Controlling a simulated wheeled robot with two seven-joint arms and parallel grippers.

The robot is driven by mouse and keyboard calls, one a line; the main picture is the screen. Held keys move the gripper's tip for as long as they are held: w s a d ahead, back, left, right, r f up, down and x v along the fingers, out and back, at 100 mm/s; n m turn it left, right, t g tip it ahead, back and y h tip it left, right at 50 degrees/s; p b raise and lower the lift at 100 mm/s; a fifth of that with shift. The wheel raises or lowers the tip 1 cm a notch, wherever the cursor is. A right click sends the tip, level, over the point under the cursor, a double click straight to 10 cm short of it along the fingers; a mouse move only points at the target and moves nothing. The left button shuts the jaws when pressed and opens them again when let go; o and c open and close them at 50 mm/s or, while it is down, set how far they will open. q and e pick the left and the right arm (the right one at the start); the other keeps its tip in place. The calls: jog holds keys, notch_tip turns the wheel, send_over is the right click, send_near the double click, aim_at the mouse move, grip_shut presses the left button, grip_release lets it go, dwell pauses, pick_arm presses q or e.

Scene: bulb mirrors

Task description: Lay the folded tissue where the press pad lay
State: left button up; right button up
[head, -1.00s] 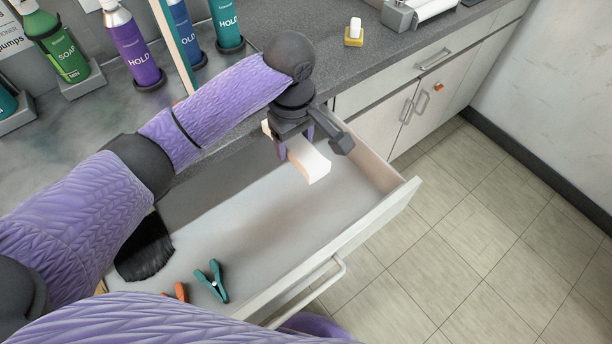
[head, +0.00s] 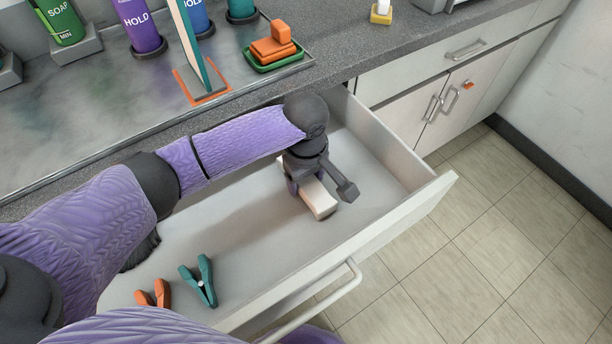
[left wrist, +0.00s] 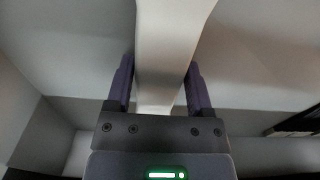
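My left gripper (head: 308,188) points down inside the open drawer (head: 400,215). It is shut on a pale cream, slightly curved piece (head: 319,202), which looks like the folded tissue. In the left wrist view the piece (left wrist: 168,45) runs between the two purple fingers (left wrist: 160,88). It is low over the drawer floor; I cannot tell whether it touches. I cannot make out which thing is the press pad. My right gripper is not in view.
A teal clip (head: 199,281) and an orange clip (head: 153,294) lie at the drawer's near left. A dark brush (head: 141,252) is partly hidden by my arm. On the counter, orange blocks (head: 272,48) sit on a green tray (head: 275,64), near an upright mirror panel (head: 190,45). The drawer's right end is clear.

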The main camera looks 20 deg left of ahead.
pick_arm(q)
jog(key=o, duration=0.4)
jog(key=shift+c, duration=0.2)
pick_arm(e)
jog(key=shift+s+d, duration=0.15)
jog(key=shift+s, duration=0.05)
pick_arm(q)
notch_tip(320, 180, up, 12)
jog(key=p, duration=0.7)
jog(key=shift+r+p, duration=0.15)
jog(key=shift+p, duration=0.2)
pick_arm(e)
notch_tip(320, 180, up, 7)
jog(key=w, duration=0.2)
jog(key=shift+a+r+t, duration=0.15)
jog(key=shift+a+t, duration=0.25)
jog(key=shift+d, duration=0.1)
